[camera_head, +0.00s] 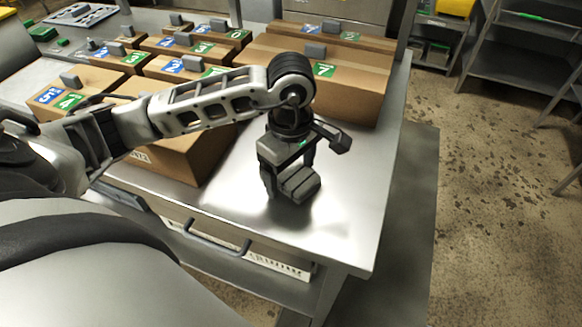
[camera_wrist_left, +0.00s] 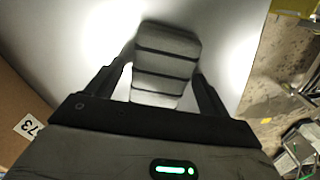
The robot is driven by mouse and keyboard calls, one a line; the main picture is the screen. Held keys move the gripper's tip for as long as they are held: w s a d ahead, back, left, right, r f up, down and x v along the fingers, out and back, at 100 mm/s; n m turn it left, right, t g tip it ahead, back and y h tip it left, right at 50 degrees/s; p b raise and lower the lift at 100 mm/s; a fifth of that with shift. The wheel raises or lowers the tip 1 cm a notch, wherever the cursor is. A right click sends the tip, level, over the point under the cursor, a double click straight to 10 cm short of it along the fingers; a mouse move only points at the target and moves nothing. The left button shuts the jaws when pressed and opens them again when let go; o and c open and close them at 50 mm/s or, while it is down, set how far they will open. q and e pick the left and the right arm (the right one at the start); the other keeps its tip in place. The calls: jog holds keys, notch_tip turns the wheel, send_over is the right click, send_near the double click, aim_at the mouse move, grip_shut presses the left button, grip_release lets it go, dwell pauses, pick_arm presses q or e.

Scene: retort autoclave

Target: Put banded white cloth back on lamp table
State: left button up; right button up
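The banded white cloth is a small folded pad (camera_head: 300,183), looking grey with dark bands, at the bare front right of the steel table (camera_head: 345,215). It also shows in the left wrist view (camera_wrist_left: 164,65). My left gripper (camera_head: 288,178) points down over it, with one finger on each side of the cloth. In the left wrist view the fingertips (camera_wrist_left: 165,68) come close to its two long edges; whether they press on it is not clear. The cloth is at or just above the tabletop. My right gripper is not in view.
Several cardboard boxes with numbered labels fill the back and left of the table; a large one (camera_head: 350,85) stands behind my gripper. The tabletop in front and right of the cloth is clear. A drawer handle (camera_head: 215,240) is below the front edge. Steel shelves (camera_head: 520,60) stand beyond the floor.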

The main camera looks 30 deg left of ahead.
aim_at(291, 172)
pick_arm(q)
notch_tip(291, 172, up, 12)
jog(key=shift+r, duration=0.25)
dwell(0.3)
dwell(0.5)
